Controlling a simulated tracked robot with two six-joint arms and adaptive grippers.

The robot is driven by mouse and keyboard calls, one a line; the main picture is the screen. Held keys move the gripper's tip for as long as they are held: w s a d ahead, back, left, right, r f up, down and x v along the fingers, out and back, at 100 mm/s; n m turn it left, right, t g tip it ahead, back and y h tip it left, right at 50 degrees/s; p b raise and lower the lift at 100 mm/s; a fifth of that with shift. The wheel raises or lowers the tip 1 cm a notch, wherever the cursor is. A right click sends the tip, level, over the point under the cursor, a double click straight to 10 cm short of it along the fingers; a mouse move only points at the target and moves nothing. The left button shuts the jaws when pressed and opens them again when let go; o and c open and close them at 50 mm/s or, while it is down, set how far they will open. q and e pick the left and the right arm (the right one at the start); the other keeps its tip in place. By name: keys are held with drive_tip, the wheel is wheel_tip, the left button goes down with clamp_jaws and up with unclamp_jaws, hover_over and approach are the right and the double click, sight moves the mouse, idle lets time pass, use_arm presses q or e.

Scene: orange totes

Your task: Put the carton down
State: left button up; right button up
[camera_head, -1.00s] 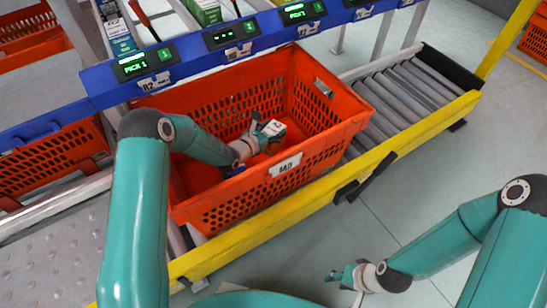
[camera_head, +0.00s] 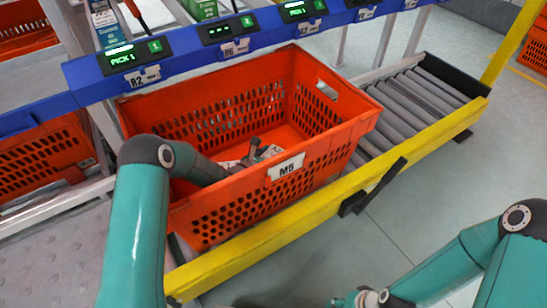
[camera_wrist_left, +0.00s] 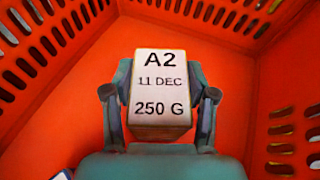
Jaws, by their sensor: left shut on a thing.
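The carton (camera_wrist_left: 160,85) shows in the left wrist view, with a white label reading A2, 11 DEC, 250 G. My left gripper (camera_wrist_left: 160,100) is shut on it, one finger on each side. In the head view the left gripper (camera_head: 254,152) is down inside the orange tote (camera_head: 225,212), behind its near wall. The carton is mostly hidden there. Orange tote walls surround it in the wrist view; I cannot tell whether it touches the floor. My right gripper (camera_head: 353,299) is at the bottom edge of the head view, partly cut off, outside the tote.
The tote stands on a roller conveyor (camera_head: 420,98) with a yellow rail (camera_head: 260,243). A blue shelf beam (camera_head: 190,58) with lit displays runs behind the tote. Rollers to the right of the tote are free. A small white and blue thing (camera_wrist_left: 62,174) shows at the wrist view's lower left.

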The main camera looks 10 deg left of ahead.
use_arm(q)
drive_tip(key=shift+f, duration=0.15)
drive_tip(key=o, duration=1.3)
drive_tip(key=shift+o, duration=0.2)
drive_tip(key=shift+r, duration=0.4)
drive_tip(key=p+v, duration=0.2)
drive_tip(key=v, duration=0.5)
drive_tip(key=shift+s+a, duration=0.2)
